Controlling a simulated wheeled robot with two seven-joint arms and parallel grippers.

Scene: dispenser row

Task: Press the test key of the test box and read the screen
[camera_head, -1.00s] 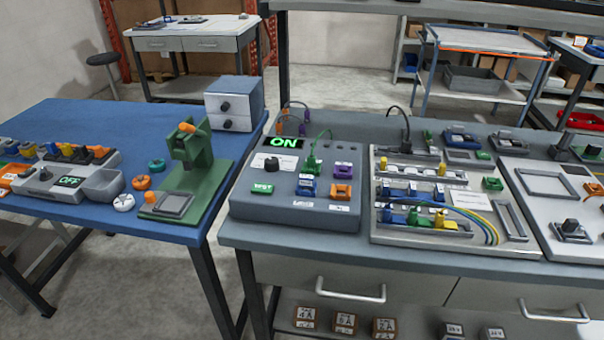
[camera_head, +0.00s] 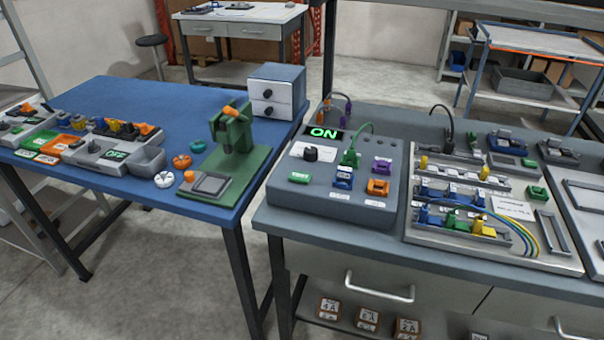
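The test box (camera_head: 325,200) is a grey box with a sloped top at the left end of the grey bench. Its screen (camera_head: 326,133) reads "ON" in green. The green test key (camera_head: 299,178) is at the front left of its top, with small white lettering. A black knob (camera_head: 310,154) sits above the key. Blue, orange and purple sockets are on the right of the top, and a green plug with a green cable stands among them. Neither of my grippers is in view.
A board (camera_head: 490,215) with connectors and coloured wires lies right of the box. A blue table (camera_head: 110,95) on the left holds a green press (camera_head: 232,150), a grey unit (camera_head: 115,152) reading "OFF" and a drawer cabinet (camera_head: 276,92). A floor gap separates the table and bench fronts.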

